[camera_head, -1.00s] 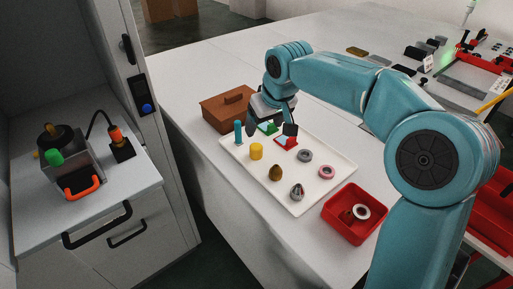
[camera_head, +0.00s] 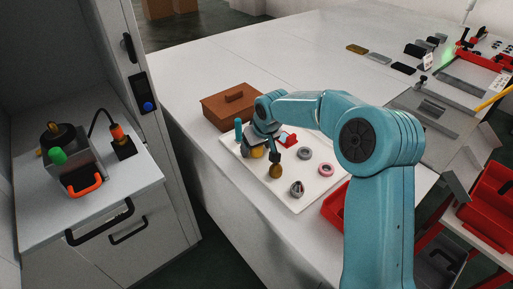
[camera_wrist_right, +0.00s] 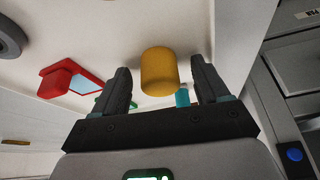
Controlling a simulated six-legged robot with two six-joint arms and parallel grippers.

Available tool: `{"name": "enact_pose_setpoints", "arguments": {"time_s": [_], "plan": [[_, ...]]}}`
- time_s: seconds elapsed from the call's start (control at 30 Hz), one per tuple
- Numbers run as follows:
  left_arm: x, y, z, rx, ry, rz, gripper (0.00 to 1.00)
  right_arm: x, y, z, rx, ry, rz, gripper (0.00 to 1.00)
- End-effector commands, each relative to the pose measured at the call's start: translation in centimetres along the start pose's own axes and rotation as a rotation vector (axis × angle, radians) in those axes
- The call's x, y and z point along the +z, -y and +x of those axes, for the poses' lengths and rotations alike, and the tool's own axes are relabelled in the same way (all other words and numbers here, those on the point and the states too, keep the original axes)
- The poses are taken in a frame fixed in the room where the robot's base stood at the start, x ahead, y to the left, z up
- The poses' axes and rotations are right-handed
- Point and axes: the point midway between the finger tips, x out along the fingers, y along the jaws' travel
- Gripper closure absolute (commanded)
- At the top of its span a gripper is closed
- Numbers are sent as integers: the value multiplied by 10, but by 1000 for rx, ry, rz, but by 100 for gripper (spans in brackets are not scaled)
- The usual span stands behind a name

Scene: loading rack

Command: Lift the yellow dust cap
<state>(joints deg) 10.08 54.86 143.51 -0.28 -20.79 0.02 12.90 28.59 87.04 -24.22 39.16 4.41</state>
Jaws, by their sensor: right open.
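The yellow dust cap (camera_head: 257,153) is a short cylinder on the white tray (camera_head: 312,201), partly hidden by my right gripper in the head view. In the right wrist view the yellow dust cap (camera_wrist_right: 159,72) stands between the two open fingers of my right gripper (camera_wrist_right: 163,88), with a gap on each side. My right gripper (camera_head: 260,153) points down at the cap in the head view. I cannot tell how far its fingertips are from the tray. My left gripper is not in view.
On the tray are a brass piece (camera_head: 275,171), a grey ring (camera_head: 304,154), a pink ring (camera_head: 325,170), a metal fitting (camera_head: 297,188), a red block (camera_head: 289,140) and a teal peg (camera_head: 238,129). A brown box (camera_head: 227,106) stands behind. A red bin (camera_head: 334,208) is partly hidden by my arm.

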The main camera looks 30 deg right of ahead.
Motion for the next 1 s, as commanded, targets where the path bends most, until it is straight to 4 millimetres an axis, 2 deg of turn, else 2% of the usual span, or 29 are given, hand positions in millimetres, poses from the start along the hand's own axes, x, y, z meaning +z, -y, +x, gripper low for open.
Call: {"name": "enact_pose_setpoints", "arguments": {"time_s": [0.13,0.3,0.33,0.73,0.87,1.0], "plan": [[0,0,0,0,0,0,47,0,0,0,0,0,0,26],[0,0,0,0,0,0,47,0,0,0,0,0,0,81],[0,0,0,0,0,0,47,0,0,-1,0,0,0,84],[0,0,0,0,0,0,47,-3,0,-8,1,-2,0,84],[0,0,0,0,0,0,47,-10,0,-23,1,-4,-1,84],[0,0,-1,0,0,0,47,-22,0,-52,1,-6,0,84]]}}
